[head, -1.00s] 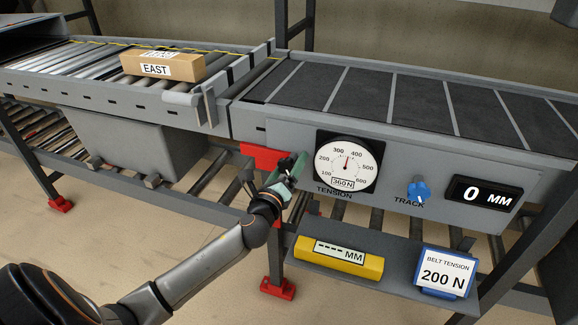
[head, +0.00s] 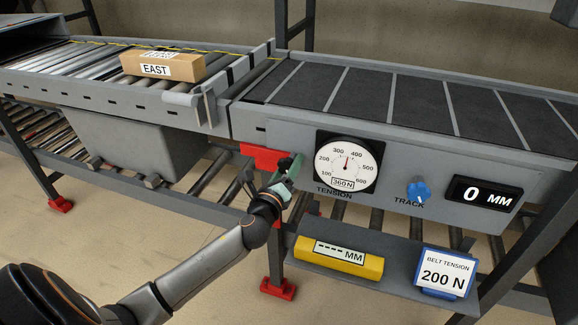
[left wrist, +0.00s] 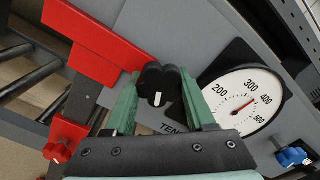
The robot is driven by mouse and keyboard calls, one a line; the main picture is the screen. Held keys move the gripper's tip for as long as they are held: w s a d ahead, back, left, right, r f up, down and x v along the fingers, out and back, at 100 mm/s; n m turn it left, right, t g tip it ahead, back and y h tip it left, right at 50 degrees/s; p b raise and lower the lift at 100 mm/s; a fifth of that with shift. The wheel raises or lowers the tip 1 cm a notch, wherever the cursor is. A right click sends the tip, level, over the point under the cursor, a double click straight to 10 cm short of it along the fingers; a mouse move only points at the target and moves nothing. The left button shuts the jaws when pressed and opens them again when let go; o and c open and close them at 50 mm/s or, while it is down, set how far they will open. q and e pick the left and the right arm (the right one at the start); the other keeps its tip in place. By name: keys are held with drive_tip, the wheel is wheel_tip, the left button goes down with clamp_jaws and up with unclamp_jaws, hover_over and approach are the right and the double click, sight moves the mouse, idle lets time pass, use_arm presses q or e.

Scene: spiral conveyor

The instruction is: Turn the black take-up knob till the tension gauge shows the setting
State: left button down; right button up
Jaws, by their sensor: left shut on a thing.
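The black take-up knob (left wrist: 158,87) has a white mark and sits between the green fingers of my left gripper (left wrist: 160,98) in the left wrist view. My left gripper also shows in the head view (head: 290,168), shut on the knob at the panel, where the knob is mostly hidden. The tension gauge (head: 347,162) is a round white dial reading 360 N, its red needle between 300 and 400; it also shows tilted in the left wrist view (left wrist: 243,98). A card (head: 443,272) reads "BELT TENSION 200 N". My right gripper is not in view.
A blue TRACK knob (head: 418,190) and a display (head: 483,195) reading 0 MM are right of the gauge. A yellow gauge block (head: 339,256) lies on the shelf below. A red bracket (left wrist: 95,42) is close to the gripper. A carton labelled EAST (head: 163,67) rests on the rollers.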

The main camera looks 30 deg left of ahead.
use_arm(q)
drive_tip(key=shift+n, duration=0.3)
drive_tip(key=n, duration=0.4)
drive_tip(key=n+p, duration=0.1)
drive_tip(key=n, duration=0.5)
drive_tip(key=shift+r, duration=0.2)
drive_tip(key=shift+n, duration=0.9)
drive_tip(key=n+p, duration=0.1)
drive_tip(key=n, duration=0.1)
drive_tip(key=shift+r+n, duration=0.1)
drive_tip(key=shift+n, duration=0.2)
drive_tip(key=n+p, duration=0.1)
drive_tip(key=n, duration=0.1)
drive_tip(key=shift+n, duration=0.4)
drive_tip(key=shift+n+p, duration=0.4)
drive_tip(key=shift+n, duration=0.1)
